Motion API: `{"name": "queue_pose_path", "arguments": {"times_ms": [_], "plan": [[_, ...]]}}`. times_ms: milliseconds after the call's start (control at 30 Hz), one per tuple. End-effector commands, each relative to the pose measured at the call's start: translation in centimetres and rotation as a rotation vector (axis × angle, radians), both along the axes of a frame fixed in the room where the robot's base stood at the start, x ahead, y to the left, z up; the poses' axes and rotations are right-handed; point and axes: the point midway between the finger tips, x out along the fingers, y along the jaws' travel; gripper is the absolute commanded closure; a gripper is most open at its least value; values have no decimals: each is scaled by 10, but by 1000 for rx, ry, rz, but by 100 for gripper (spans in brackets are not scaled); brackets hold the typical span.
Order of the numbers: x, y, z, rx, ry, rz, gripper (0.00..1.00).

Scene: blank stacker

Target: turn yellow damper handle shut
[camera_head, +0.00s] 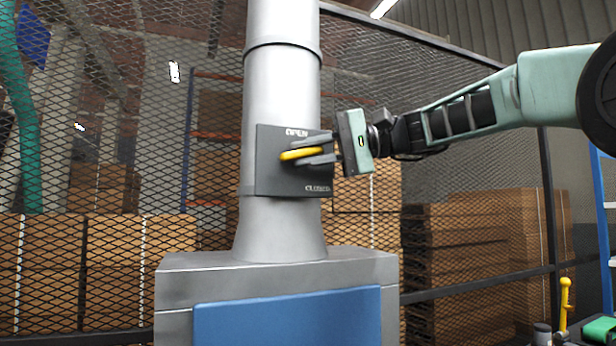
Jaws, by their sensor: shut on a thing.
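The yellow damper handle (300,154) sits on a dark plate (270,180) fixed to a grey vertical duct (284,95). The plate reads OPEN at its top and CLOSED at its lower right. The handle lies nearly level, its visible end pointing left and tilted slightly down. My gripper (305,151) reaches in from the right, with its grey fingers above and below the handle, shut on it. The fingers hide the right part of the handle and its pivot.
The duct rises from a grey cabinet (220,275) with a blue front panel (290,318). A black mesh fence (130,120) stands behind, with stacked cardboard boxes (465,260) beyond it. Another yellow lever (565,300) and a green object (600,330) are at the lower right.

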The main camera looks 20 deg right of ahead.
Motion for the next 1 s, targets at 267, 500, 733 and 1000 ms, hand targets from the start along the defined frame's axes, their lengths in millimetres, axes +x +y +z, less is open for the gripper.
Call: {"name": "queue_pose_path", "arguments": {"times_ms": [267,500,733,1000], "plan": [[0,0,-7,149,2,1,100],[0,1,-5,207,3,3,100],[0,1,-4,217,4,3,100],[0,1,-4,217,4,4,79]]}}
